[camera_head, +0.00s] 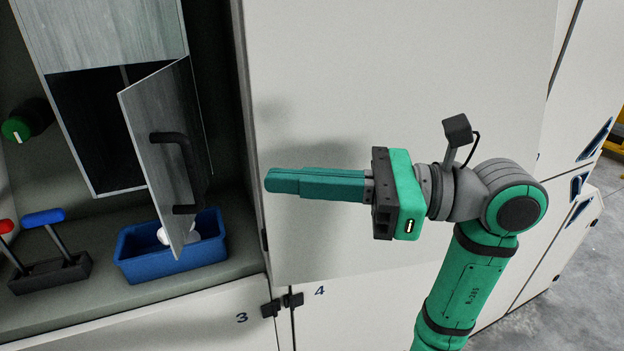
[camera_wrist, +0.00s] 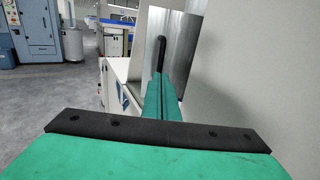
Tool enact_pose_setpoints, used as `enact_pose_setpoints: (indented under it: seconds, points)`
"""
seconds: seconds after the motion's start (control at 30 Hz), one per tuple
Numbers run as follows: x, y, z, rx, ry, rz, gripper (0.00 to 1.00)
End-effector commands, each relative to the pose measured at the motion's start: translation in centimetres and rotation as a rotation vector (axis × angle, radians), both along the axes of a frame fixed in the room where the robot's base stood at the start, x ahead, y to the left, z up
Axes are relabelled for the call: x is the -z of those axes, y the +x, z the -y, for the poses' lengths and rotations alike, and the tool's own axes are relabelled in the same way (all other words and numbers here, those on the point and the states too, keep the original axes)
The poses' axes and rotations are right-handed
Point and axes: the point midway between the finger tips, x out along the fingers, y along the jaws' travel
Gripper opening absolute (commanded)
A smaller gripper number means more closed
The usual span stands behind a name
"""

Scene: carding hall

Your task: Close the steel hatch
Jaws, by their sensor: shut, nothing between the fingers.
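The steel hatch (camera_head: 143,112) is a grey metal door with a black bar handle (camera_head: 172,138). It stands open, swung out from the right edge of a dark rectangular opening (camera_head: 85,115). My gripper (camera_head: 268,180) has its green fingers shut together and empty. In the head view it points left, in front of a white panel, to the right of the hatch and apart from it. In the wrist view the hatch (camera_wrist: 188,45) and its handle (camera_wrist: 161,52) show beyond my fingertips. The hatch covers part of the opening's right side.
A blue bin (camera_head: 150,270) with white items stands under the hatch's lower edge. Levers with red and blue grips (camera_head: 44,218) and a green knob (camera_head: 18,130) are at the left. A large white panel (camera_head: 400,80) stands behind my gripper. Open floor lies at the right.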

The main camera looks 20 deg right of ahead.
Motion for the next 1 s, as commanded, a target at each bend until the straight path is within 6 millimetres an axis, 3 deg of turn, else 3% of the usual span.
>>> enact_pose_setpoints:
  seconds: [0.2,0.43,0.6,1.0]
  points:
    - [0.0,2.1,-3.7,-0.004,0.000,-0.001,0.00]
    - [0.0,3.7,-6.6,-0.003,0.001,0.000,0.00]
    - [0.0,4.4,-7.6,-0.001,0.002,-0.002,0.00]
    - [0.1,4.5,-7.8,0.001,0.002,-0.002,0.00]
